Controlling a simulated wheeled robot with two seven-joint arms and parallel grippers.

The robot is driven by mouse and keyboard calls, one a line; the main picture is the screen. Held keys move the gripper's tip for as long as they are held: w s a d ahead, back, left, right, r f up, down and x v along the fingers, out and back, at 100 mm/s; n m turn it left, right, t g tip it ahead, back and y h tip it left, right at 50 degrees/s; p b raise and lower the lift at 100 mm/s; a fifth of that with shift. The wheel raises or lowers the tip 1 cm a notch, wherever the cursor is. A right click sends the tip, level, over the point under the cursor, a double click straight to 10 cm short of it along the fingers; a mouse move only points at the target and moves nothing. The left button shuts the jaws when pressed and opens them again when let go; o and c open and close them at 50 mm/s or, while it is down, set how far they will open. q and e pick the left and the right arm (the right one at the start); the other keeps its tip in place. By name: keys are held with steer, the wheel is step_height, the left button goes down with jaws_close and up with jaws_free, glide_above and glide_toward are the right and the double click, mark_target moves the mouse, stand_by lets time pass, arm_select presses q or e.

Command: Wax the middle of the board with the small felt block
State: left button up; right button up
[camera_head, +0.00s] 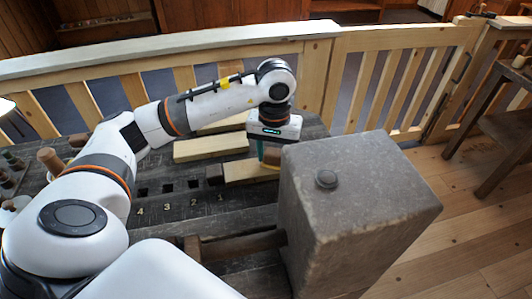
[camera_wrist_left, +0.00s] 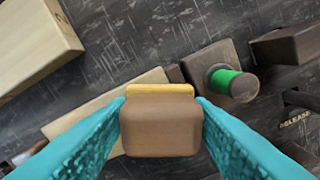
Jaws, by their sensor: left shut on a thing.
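My left gripper (camera_head: 264,152) reaches over the dark bench and is shut on the small felt block (camera_wrist_left: 160,130). The block has a brown body with a thin yellowish layer along its far edge, between the two teal fingers. A pale wooden board (camera_head: 243,171) lies on the bench under the gripper. In the left wrist view, the board (camera_wrist_left: 92,122) runs diagonally behind the block, and the block covers part of it. I cannot tell whether the block touches the board. The large grey block hides the board's right end in the head view. My right gripper is not in view.
A large grey block (camera_head: 350,215) with a round knob stands close on the right. Another pale board (camera_head: 210,148) lies behind the first. A dark wooden piece with a green-banded peg (camera_wrist_left: 226,82) is beside the board. Numbered square holes line the bench; a wooden railing (camera_head: 340,85) stands behind.

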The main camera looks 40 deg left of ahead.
arm_select(q)
steer(key=shift+r, duration=0.1)
steer(key=shift+r+p, duration=1.55)
steer(key=shift+r, duration=1.4)
steer(key=shift+r+p, duration=0.9)
steer(key=shift+r, duration=0.6)
